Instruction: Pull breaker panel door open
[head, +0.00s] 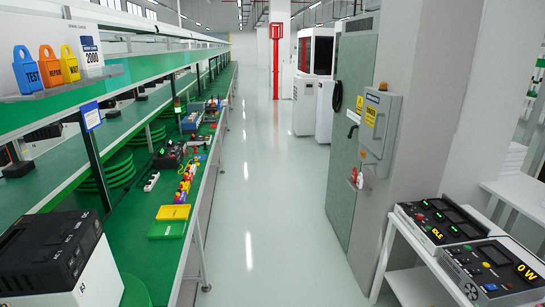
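The breaker panel (377,142) is a grey metal box on the side of a grey column, right of the middle in the head view. Its front carries a small blue label and a yellow label. The front door looks shut against the box, though the angle makes a small gap hard to tell. Neither of my grippers is in view.
A green cabinet (352,75) stands beside the panel. A white cart (410,287) with two black meter units (440,222) is at the lower right. A long green workbench (145,210) runs along the left. The grey aisle floor (270,190) between is clear.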

